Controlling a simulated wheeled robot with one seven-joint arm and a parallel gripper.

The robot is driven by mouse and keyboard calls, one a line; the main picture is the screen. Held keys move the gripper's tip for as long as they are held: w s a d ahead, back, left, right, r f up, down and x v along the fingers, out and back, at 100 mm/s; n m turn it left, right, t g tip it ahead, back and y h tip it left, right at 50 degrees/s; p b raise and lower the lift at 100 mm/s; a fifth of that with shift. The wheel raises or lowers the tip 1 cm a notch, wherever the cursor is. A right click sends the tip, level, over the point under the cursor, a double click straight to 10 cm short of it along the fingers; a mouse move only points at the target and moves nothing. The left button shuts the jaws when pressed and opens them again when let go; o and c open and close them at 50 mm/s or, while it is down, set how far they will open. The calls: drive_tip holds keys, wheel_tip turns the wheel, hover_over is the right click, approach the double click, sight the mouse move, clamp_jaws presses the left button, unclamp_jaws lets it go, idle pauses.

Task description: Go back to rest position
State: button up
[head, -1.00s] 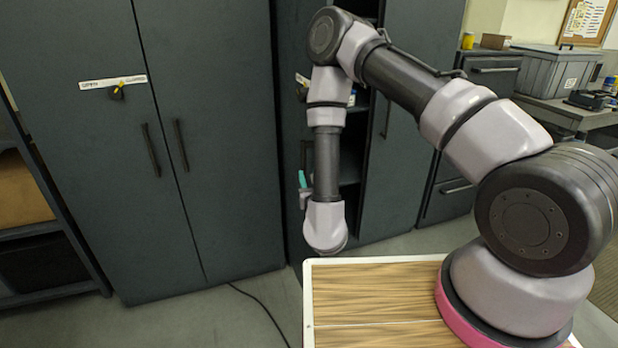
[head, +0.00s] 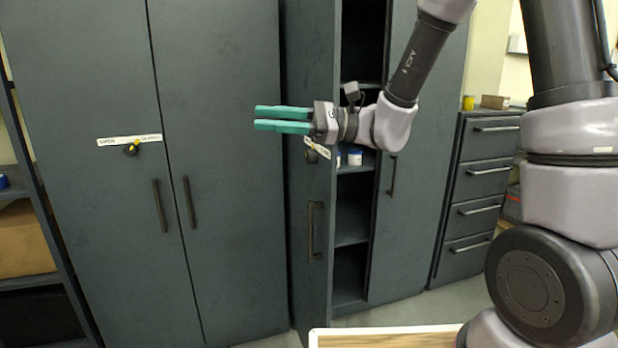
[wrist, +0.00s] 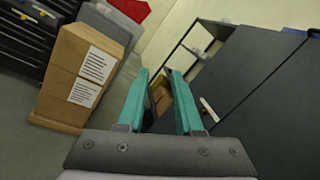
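My gripper (head: 257,118) has two long teal fingers and points to the left in the head view, level and raised in front of the dark cabinets. The fingers lie parallel with a narrow gap between them, and I see nothing held. In the wrist view my gripper (wrist: 157,73) also shows its two teal fingers apart, with the room visible between them. It is clear of the cabinet surfaces as far as I can see.
A shut dark cabinet (head: 80,90) stands at left. Beside it, another cabinet's door (head: 311,270) stands ajar, showing shelves with small jars (head: 355,158). A drawer unit (head: 485,205) stands at right. The wrist view shows a cardboard box (wrist: 72,65) at left.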

drive_tip(key=s+d+f+n+t+h, duration=0.1)
drive_tip(key=s+d+n+h, duration=0.25)
drive_tip(key=d, duration=0.25)
drive_tip(key=s+d+f+n+h, duration=0.1)
drive_tip(key=s+d+n+h, duration=0.15)
drive_tip(key=d+h, duration=0.3)
drive_tip(key=d+r+t+h, duration=0.2)
drive_tip(key=d+t+h, duration=0.2)
drive_tip(key=d, duration=0.6)
drive_tip(key=w+d+r+t+h, duration=0.1)
drive_tip(key=d+t+h, duration=0.3)
drive_tip(key=d, duration=0.6)
drive_tip(key=shift+w+d+r+t, duration=0.15)
drive_tip(key=shift+r+t, duration=0.2)
drive_tip(key=shift+t, duration=0.25)
